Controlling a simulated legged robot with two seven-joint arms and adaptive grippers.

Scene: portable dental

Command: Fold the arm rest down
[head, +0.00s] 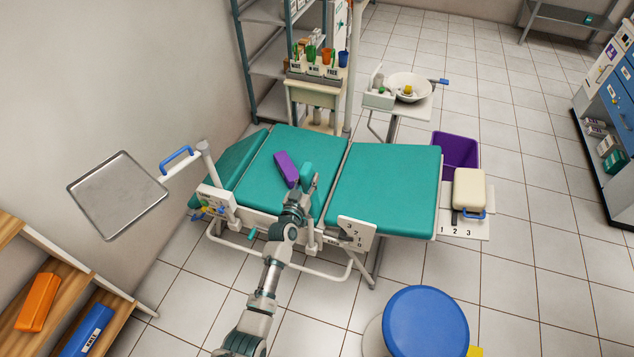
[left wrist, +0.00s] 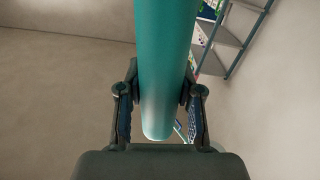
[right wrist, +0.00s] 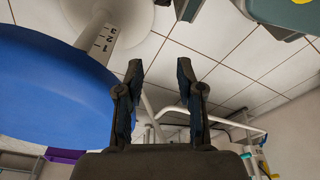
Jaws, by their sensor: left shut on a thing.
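The arm rest (head: 306,171) is a teal padded bar at the near side of the teal dental chair (head: 395,185). It appears raised above the seat edge, but my gripper and arm hide part of it. In the left wrist view the teal bar (left wrist: 166,60) runs between both fingers, its rounded end near the palm. My left gripper (head: 311,186) is shut on it; its fingers also show in the left wrist view (left wrist: 160,95). My right gripper (right wrist: 159,68) is open and empty; it does not show in the head view.
A purple block (head: 286,169) lies on the chair. A metal tray (head: 118,196) on an arm is at left. A blue stool (head: 425,322) stands at the front right. A panel with numbers (head: 356,234) is on the chair's near side.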

